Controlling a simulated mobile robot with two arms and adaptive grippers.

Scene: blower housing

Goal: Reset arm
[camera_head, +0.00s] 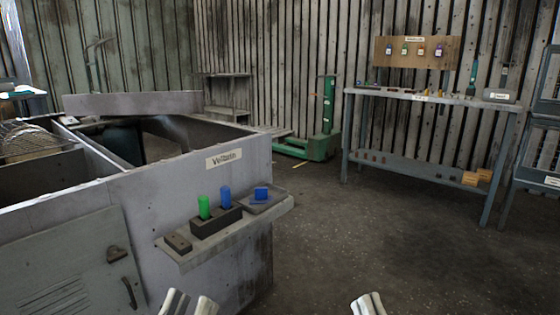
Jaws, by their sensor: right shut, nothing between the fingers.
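My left gripper (190,302) shows at the bottom edge, left of centre, with its two pale fingertips apart and nothing visible between them. My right gripper (368,303) shows at the bottom edge, right of centre, with its fingertips together and empty. Both point up into the picture, and the arms behind them are out of view. The grey blower housing (200,192) stands at the left, with a small shelf (190,258) on its side. On the shelf are a green peg (204,207) and a blue peg (225,197) upright in a dark block (216,222).
A blue block (262,194) sits on a small tray on the shelf, and a flat dark block (178,243) lies at its left end. A workbench (440,97) with small items stands at the back right. A green pallet truck (325,130) stands behind. The floor at centre right is clear.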

